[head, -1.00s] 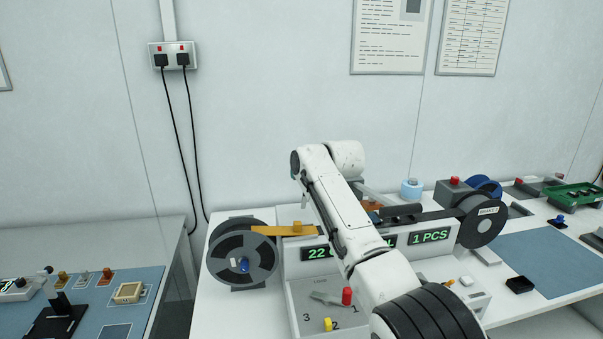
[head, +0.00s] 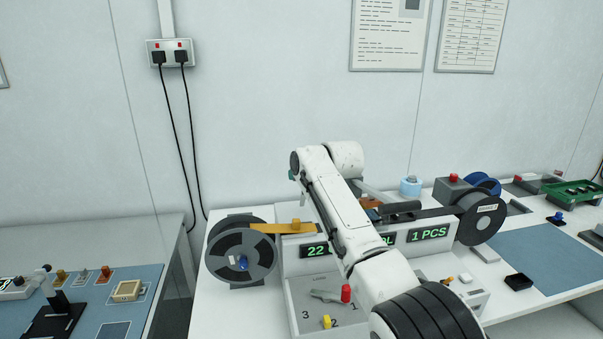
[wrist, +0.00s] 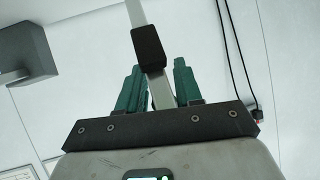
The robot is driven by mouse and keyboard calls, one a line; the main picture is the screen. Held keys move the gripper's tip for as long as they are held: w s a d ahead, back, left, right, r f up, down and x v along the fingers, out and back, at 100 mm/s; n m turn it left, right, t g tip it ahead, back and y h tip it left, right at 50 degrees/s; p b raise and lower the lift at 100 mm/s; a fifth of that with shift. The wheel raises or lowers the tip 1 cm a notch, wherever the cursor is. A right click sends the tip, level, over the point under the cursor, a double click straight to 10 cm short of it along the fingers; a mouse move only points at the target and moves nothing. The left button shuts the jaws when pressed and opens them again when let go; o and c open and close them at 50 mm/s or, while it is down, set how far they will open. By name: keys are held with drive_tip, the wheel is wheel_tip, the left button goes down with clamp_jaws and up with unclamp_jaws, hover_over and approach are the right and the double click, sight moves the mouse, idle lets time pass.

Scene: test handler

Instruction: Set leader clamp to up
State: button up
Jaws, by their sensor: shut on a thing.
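A grey lever bar (wrist: 137,13) with a black grip (wrist: 148,47), which looks like the leader clamp, rises between my fingers in the wrist view. My gripper (wrist: 160,80) has green fingers on either side of it and is shut on the lever. The exact contact is hard to see. In the head view, a grey bar (head: 376,196) slants beside my arm above the machine (head: 300,268). A small green part of my gripper (head: 291,175) shows left of my arm; the rest is hidden behind it.
A dark reel (head: 242,248) with an orange strip (head: 278,228) is at the machine's left, and another reel (head: 482,218) at its right. A numbered tray holds a red piece (head: 346,294) and a yellow piece (head: 327,321).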

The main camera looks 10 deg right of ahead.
drive_tip(key=shift+s+d+r+p, duration=0.25)
drive_tip(key=shift+r+p, duration=0.35)
drive_tip(key=shift+p, duration=0.2)
drive_tip(key=shift+s+d+r+p, duration=0.2)
drive_tip(key=shift+r+p, duration=0.35)
drive_tip(key=shift+p, duration=0.2)
drive_tip(key=s+d+r+p, duration=0.2)
drive_tip(key=s+r+p, duration=0.2)
drive_tip(key=r, duration=0.4)
drive_tip(key=shift+s+r, duration=0.2)
drive_tip(key=shift+s, duration=0.25)
drive_tip(key=b+v, duration=0.2)
drive_tip(key=v, duration=0.8)
drive_tip(key=shift+s+r+b, duration=0.2)
drive_tip(key=shift+s+b, duration=0.15)
drive_tip(key=shift+b, duration=0.05)
drive_tip(key=shift+d, duration=0.1)
